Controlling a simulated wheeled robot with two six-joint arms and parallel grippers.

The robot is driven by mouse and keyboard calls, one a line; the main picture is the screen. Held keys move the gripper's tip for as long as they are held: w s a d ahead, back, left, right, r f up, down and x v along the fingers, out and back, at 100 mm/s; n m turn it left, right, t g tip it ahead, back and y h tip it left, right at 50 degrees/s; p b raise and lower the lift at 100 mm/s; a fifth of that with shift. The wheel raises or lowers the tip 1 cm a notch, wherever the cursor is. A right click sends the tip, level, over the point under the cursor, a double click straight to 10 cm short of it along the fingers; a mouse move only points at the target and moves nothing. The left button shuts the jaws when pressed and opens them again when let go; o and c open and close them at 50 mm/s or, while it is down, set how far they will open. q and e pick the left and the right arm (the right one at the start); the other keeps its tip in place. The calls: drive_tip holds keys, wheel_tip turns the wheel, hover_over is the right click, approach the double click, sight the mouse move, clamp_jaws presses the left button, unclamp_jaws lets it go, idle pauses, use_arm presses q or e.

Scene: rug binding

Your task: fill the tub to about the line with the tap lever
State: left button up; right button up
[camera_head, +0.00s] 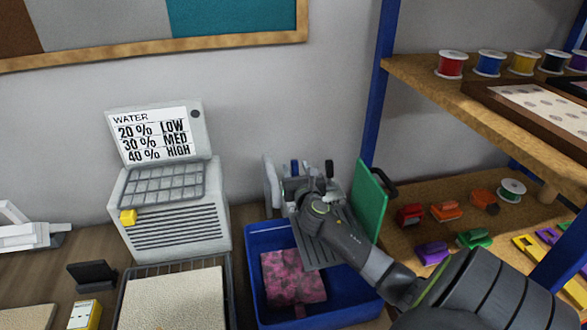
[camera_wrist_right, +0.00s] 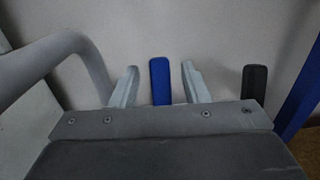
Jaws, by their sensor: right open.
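The blue tub (camera_head: 263,238) stands on the bench below the tap. A pink mottled block (camera_head: 293,277) lies in it. I cannot make out a fill line or a water level. My right gripper (camera_head: 304,183) is over the back of the tub, at the tap levers, with its arm hiding part of the tap. In the right wrist view its two fingers are open, with the blue tap lever (camera_wrist_right: 160,82) between them and a gap on each side. A black lever (camera_wrist_right: 255,92) stands to the right, outside the fingers. My left gripper is not in view.
A grey machine (camera_head: 178,228) with a card (camera_head: 155,133) reading WATER 20% LOW, 30% MED, 40% HIGH stands left of the tub. A green board (camera_head: 369,205) stands close right of my gripper. Shelves with a blue post (camera_head: 379,85) hold spools and clamps at right.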

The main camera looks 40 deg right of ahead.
sight(296, 168)
drive_tip(key=shift+b+x, duration=0.55)
drive_tip(key=shift+x, duration=1.3)
clamp_jaws()
